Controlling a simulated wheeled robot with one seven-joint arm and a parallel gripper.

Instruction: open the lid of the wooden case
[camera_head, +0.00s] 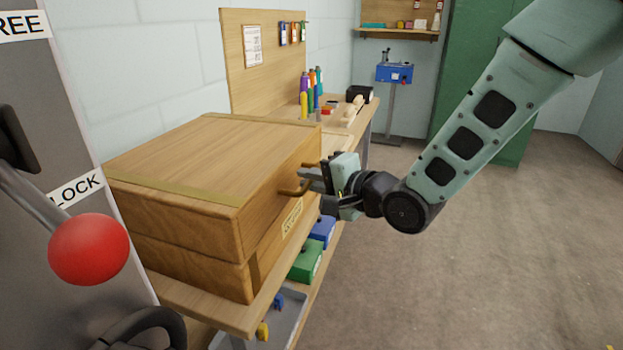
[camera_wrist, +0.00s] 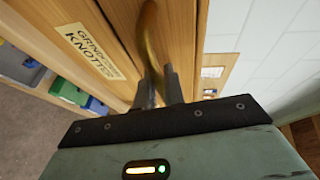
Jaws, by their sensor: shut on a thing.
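The wooden case (camera_head: 190,245) stands on a wooden bench, its lid (camera_head: 215,150) down on the lower box with a dark seam between them. A brass handle (camera_head: 292,190) sticks out from the front of the lid. My gripper (camera_head: 308,178) reaches in from the right at the handle. In the wrist view, the fingers (camera_wrist: 159,88) are closed on the lower end of the brass handle (camera_wrist: 149,40). A label reading "GRINDER KNOTTER" (camera_wrist: 86,51) is on the case front beside the handle; its wording is partly blurred.
A grey panel (camera_head: 60,130) with a red knob (camera_head: 88,249) stands close at the left. Green (camera_head: 307,262) and blue (camera_head: 322,230) bins sit below the bench top. Colored bottles (camera_head: 310,92) stand behind the case. The floor (camera_head: 440,280) at right is clear.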

